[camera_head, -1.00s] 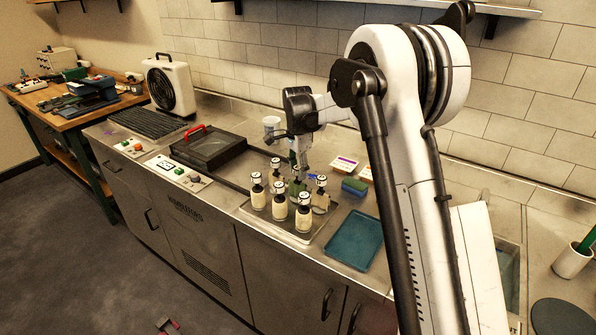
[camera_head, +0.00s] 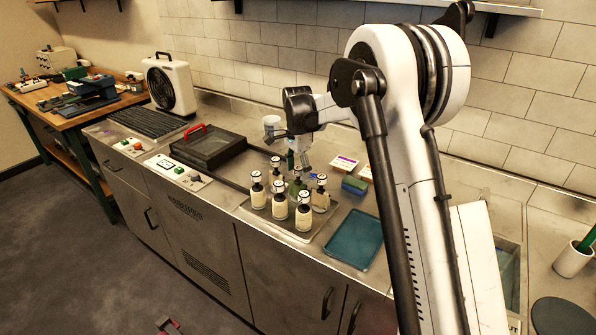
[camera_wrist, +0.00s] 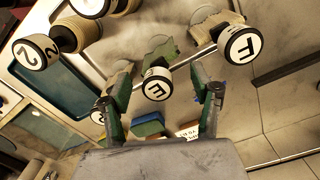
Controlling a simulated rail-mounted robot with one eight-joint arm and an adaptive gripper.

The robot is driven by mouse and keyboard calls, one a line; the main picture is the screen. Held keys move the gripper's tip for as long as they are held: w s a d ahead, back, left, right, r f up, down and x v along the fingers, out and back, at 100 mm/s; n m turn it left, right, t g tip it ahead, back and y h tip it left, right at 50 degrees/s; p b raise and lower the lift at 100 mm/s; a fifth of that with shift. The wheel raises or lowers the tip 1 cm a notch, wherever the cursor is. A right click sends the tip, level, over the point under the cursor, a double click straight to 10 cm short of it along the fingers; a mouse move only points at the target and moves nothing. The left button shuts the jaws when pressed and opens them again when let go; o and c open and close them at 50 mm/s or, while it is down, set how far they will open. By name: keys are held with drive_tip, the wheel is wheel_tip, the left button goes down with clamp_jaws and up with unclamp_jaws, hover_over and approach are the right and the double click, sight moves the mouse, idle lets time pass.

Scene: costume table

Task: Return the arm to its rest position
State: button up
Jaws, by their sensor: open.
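My gripper (camera_head: 303,168) hangs from my arm over the back of a group of bottles on the counter. In the wrist view my gripper (camera_wrist: 160,95) has its two fingers apart with nothing held between them. A bottle with a round cap marked E (camera_wrist: 156,84) shows between and beyond the fingertips, apart from them. In the head view the bottles (camera_head: 280,205) stand upright on a metal tray (camera_head: 297,236).
A teal tray (camera_head: 353,240) lies right of the bottles. A tiled wall (camera_head: 300,45) rises behind.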

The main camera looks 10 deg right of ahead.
drive_tip(key=shift+r, duration=0.1)
drive_tip(key=shift+r+p, duration=1.25)
drive_tip(key=shift+r, duration=2.2)
drive_tip(key=shift+s+r, duration=0.15)
drive_tip(key=s+r+n+t+b, duration=0.25)
drive_tip(key=s+r, duration=0.25)
drive_tip(key=s, duration=0.5)
drive_tip(key=s+r+n+t+b, duration=0.1)
drive_tip(key=s+r+n, duration=0.35)
drive_tip(key=s, duration=0.55)
drive_tip(key=s+f+n+t+b, duration=0.1)
drive_tip(key=s+f+n+t, duration=0.1)
drive_tip(key=s, duration=0.9)
drive_tip(key=s+f+n+t+b, duration=0.2)
drive_tip(key=s+f+n, duration=0.3)
drive_tip(key=s, duration=0.6)
drive_tip(key=shift+f, duration=0.55)
